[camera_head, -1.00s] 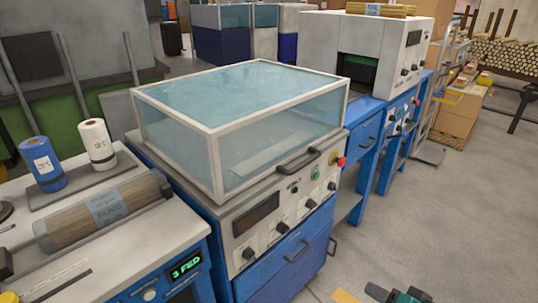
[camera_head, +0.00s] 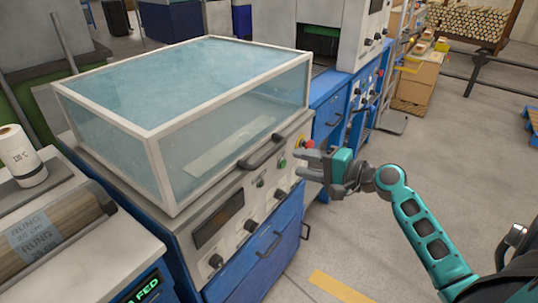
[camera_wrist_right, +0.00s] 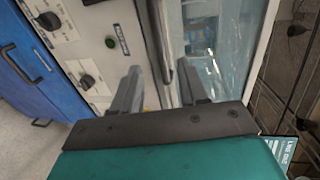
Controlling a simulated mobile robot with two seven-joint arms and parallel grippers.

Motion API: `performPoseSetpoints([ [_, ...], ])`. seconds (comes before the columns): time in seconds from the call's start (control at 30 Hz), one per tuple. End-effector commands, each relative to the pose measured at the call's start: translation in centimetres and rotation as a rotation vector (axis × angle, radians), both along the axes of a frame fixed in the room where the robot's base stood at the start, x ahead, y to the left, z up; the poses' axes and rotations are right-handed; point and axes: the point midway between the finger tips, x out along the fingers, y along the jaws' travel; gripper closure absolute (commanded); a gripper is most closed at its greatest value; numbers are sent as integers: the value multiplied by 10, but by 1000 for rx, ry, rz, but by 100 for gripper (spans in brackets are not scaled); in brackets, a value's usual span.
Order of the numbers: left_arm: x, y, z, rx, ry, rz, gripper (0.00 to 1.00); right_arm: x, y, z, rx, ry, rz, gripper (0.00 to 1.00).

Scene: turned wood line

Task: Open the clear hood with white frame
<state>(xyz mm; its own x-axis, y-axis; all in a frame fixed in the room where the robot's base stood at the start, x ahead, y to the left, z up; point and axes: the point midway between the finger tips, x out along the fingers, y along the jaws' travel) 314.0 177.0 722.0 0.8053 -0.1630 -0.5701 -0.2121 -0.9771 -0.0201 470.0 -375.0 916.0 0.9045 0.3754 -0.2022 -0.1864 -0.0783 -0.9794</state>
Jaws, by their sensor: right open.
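The clear hood with a white frame (camera_head: 157,132) sits shut on top of a blue and grey machine in the head view. Its dark bar handle (camera_head: 262,151) is on the lower front edge. My right gripper (camera_head: 303,164) is open and empty, to the right of the handle by the front panel, pointing towards the machine. In the right wrist view the open right gripper (camera_wrist_right: 158,90) has the dark handle (camera_wrist_right: 155,42) lined up between its two fingers, ahead of them. I cannot tell the exact gap. My left gripper is out of view.
The front panel has a red button (camera_head: 306,143), green buttons and black knobs close to the gripper. A drawer handle (camera_head: 270,244) is below. A bench with a white roll (camera_head: 20,157) stands at left. The floor (camera_head: 395,265) at right is clear.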

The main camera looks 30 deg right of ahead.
Motion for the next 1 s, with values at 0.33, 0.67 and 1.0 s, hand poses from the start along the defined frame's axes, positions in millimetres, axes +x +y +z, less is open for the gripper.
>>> performPoseSetpoints([
  [0.33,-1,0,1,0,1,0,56,63,26,-14,1,-2,-1,57],
  [0.67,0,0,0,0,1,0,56,87,36,-20,-1,1,-1,57],
  [1.0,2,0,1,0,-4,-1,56,88,36,-20,-1,0,-1,64],
])
